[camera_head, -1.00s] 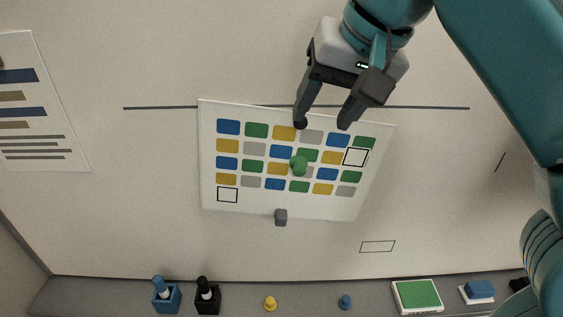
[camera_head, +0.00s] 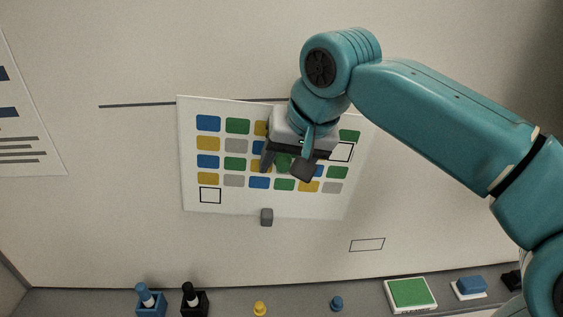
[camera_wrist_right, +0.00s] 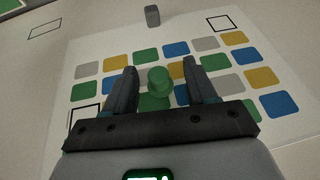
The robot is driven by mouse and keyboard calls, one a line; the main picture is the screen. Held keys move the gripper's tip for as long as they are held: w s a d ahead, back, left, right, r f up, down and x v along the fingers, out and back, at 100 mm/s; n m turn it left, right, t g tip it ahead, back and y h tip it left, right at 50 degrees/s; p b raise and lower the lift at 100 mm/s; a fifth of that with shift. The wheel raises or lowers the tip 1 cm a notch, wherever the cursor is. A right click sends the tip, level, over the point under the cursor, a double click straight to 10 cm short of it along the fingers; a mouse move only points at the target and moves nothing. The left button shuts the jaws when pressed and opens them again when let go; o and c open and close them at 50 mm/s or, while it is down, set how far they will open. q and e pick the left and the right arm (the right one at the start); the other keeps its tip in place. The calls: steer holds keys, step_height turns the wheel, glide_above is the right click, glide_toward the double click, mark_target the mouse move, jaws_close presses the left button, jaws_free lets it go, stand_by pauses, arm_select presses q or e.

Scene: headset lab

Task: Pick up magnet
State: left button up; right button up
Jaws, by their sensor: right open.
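A round green magnet (camera_head: 283,163) is on the white sheet with coloured blocks (camera_head: 188,195) on the whiteboard. In the right wrist view the green magnet (camera_wrist_right: 160,84) sits between my two fingers, with a gap showing on each side. My right gripper (camera_head: 284,170) is open, its fingers straddling the magnet close to the sheet. In the head view the gripper partly hides the magnet. A dark grey block-like magnet (camera_head: 266,217) is at the sheet's lower edge. It also shows in the right wrist view (camera_wrist_right: 152,16). My left gripper is out of view.
The ledge below the board holds a blue holder (camera_head: 150,304), a black holder (camera_head: 194,303), a yellow piece (camera_head: 260,308), a blue piece (camera_head: 337,303), a green pad (camera_head: 411,293) and a blue eraser-like block (camera_head: 471,285). An empty outlined box (camera_head: 367,245) is on bare board.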

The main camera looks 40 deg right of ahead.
steer(key=shift+d, duration=0.2)
steer(key=shift+c, duration=0.6)
jaws_close()
steer(key=shift+a, duration=0.1)
steer(key=shift+r, duration=0.1)
steer(key=shift+r, duration=0.15)
step_height(320, 180, up, 6)
steer(key=p, duration=0.1)
steer(key=s+a+b, duration=0.2)
steer(key=s+a, duration=0.3)
steer(key=s, duration=0.3)
steer(key=s+a+b, duration=0.2)
steer(key=s+a, duration=0.3)
steer(key=s, duration=0.4)
steer(key=shift+a+r, duration=0.2)
steer(key=shift+r, duration=0.05)
